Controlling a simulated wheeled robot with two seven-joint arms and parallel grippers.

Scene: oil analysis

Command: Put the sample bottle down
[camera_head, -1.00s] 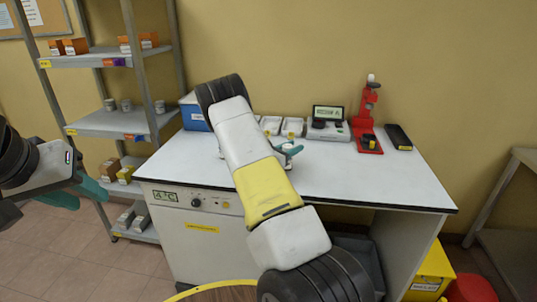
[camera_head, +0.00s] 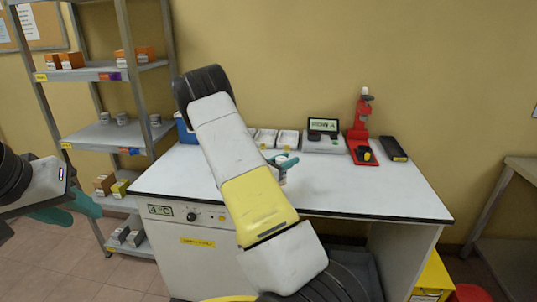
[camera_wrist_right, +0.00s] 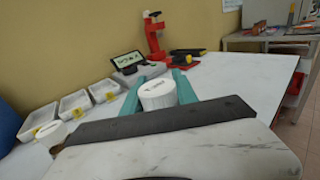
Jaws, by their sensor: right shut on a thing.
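The sample bottle, with a white ribbed cap (camera_wrist_right: 157,94), stands between the teal fingers of my right gripper (camera_wrist_right: 158,88) in the right wrist view. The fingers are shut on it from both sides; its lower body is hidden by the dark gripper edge. In the head view my right gripper (camera_head: 284,163) is over the white bench top (camera_head: 345,190), with a little of the bottle (camera_head: 281,177) showing below it. I cannot tell whether the bottle touches the bench. My left gripper (camera_head: 68,207) is at the left, empty, its teal fingers apart, away from the bench.
White trays (camera_head: 287,139), a device with a screen (camera_head: 323,136), a red stand (camera_head: 362,125) and a black case (camera_head: 393,149) line the bench's back. Another white-capped container (camera_wrist_right: 51,132) is at left in the wrist view. The bench's right front is clear.

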